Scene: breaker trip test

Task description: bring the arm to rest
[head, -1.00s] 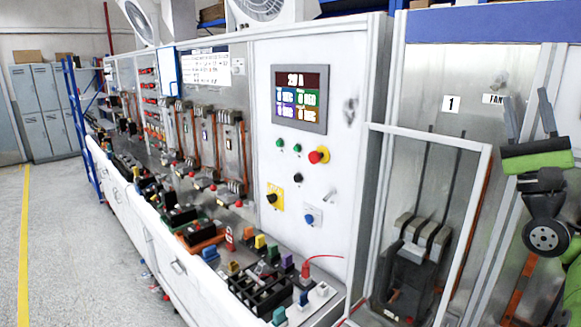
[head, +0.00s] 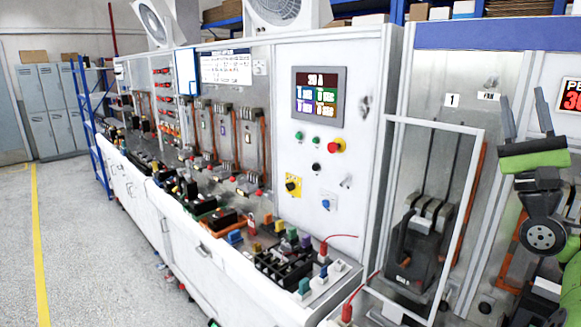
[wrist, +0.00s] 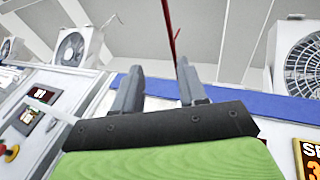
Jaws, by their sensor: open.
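My gripper (head: 527,120) is at the right of the head view, raised in front of the panel bay marked 1. Its two grey fingers point up and stand apart, with nothing between them. In the wrist view my gripper (wrist: 158,88) shows its fingers apart against the ceiling and a blue beam, and it touches nothing. The green and black arm hangs below it at the right edge of the head view. Part of the lower arm is cut off by the picture's edge.
A test bench with a display panel (head: 319,92) and a red knob (head: 336,146) runs along the left. An open clear door frame (head: 477,215) stands left of my arm. Fan units (wrist: 301,55) sit above. Bare floor with a yellow line (head: 38,240) lies far left.

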